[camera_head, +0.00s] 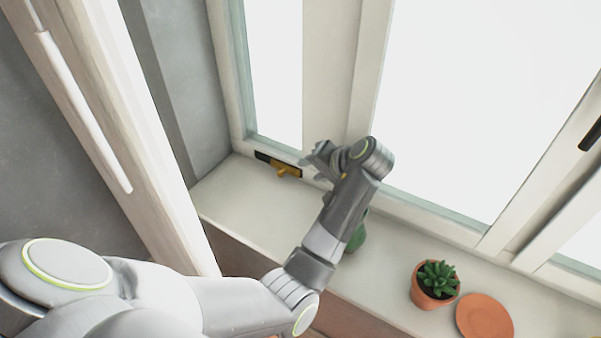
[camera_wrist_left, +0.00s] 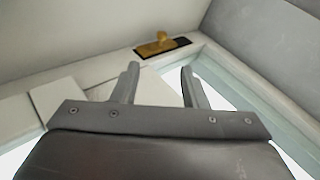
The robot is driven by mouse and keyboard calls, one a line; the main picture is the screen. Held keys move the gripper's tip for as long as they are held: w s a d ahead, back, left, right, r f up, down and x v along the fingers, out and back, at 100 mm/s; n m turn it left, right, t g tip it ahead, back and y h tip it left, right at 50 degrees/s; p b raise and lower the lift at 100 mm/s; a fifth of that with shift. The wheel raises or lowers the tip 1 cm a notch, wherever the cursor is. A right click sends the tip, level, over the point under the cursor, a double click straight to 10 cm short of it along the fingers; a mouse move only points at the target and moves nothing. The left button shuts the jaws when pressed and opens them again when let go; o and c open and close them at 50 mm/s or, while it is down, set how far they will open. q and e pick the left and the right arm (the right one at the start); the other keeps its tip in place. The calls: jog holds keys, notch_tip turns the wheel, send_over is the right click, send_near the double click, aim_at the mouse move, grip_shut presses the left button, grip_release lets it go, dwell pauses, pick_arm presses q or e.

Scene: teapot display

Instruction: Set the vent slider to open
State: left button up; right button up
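The vent slider is a yellow-brown knob (camera_head: 287,171) on a dark slotted strip (camera_head: 263,157) low on the window frame, just above the sill. In the left wrist view the knob (camera_wrist_left: 158,44) sits on one end of the strip (camera_wrist_left: 182,42), beyond my fingertips. My left gripper (camera_head: 312,162) is close to the right of the knob in the head view. Its two fingers (camera_wrist_left: 160,75) are spread with nothing between them, and they appear apart from the knob. My right gripper is not in view.
A potted succulent (camera_head: 436,283) and a terracotta saucer (camera_head: 484,317) stand on the sill (camera_head: 390,260) to the right. A green object (camera_head: 357,238) is partly hidden behind my left arm. A wooden post (camera_head: 140,150) stands at left. The sill near the slider is clear.

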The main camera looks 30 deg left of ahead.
pick_arm(q)
jog(key=shift+v, duration=1.55)
